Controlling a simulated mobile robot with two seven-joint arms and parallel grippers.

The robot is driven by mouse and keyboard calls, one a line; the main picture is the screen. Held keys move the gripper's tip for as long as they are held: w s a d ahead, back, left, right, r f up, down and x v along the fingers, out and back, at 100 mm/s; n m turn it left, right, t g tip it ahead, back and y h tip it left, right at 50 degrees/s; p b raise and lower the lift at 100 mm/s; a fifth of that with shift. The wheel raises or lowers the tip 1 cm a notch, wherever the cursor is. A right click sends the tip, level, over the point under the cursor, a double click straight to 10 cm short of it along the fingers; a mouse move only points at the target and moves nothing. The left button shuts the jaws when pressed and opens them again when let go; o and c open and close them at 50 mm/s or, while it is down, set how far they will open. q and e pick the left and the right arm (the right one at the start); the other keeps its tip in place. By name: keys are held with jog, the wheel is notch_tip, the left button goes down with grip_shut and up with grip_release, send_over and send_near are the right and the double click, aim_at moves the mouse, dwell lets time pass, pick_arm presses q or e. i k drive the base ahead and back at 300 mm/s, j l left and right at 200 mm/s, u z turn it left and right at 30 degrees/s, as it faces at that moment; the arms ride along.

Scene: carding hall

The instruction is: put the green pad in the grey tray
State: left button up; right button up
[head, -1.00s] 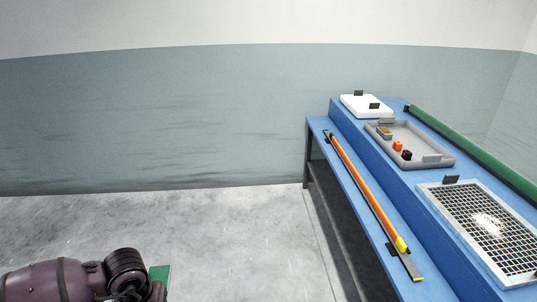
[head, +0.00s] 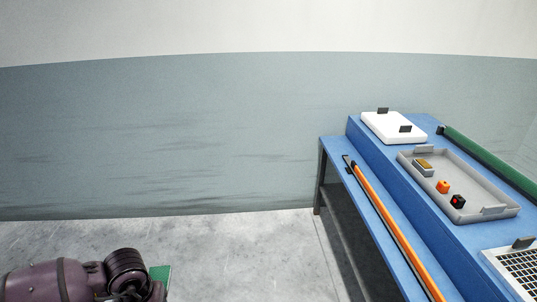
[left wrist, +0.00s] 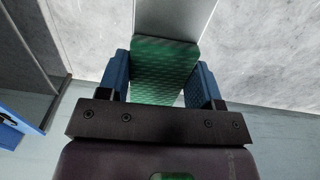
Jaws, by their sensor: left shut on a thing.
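The green pad (left wrist: 162,72) is between the two blue fingers of my left gripper (left wrist: 165,85) in the left wrist view, and the gripper is shut on it. In the head view only a corner of the pad (head: 160,273) shows past my left arm at the bottom left, above the floor; the fingers are hidden there. The grey tray (head: 479,171) lies on the blue bench at the right, well away from the pad. It holds a small grey block with a brown top (head: 422,168), an orange piece (head: 443,187) and a black piece (head: 458,201). My right gripper is not in view.
The blue bench (head: 366,152) has a lower front ledge with a long orange bar (head: 386,217). A white box (head: 394,127) stands behind the tray, a green roller (head: 490,160) runs along the far side, and a mesh screen (head: 523,268) is nearer. The concrete floor (head: 235,255) is clear.

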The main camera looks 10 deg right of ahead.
aim_at(458, 183)
jog(key=i, duration=2.25)
jog(key=i+z, duration=0.15)
jog(key=i, duration=0.3)
jog(key=i+j+z, duration=0.15)
jog(key=i, duration=0.35)
jog(key=z, duration=3.6)
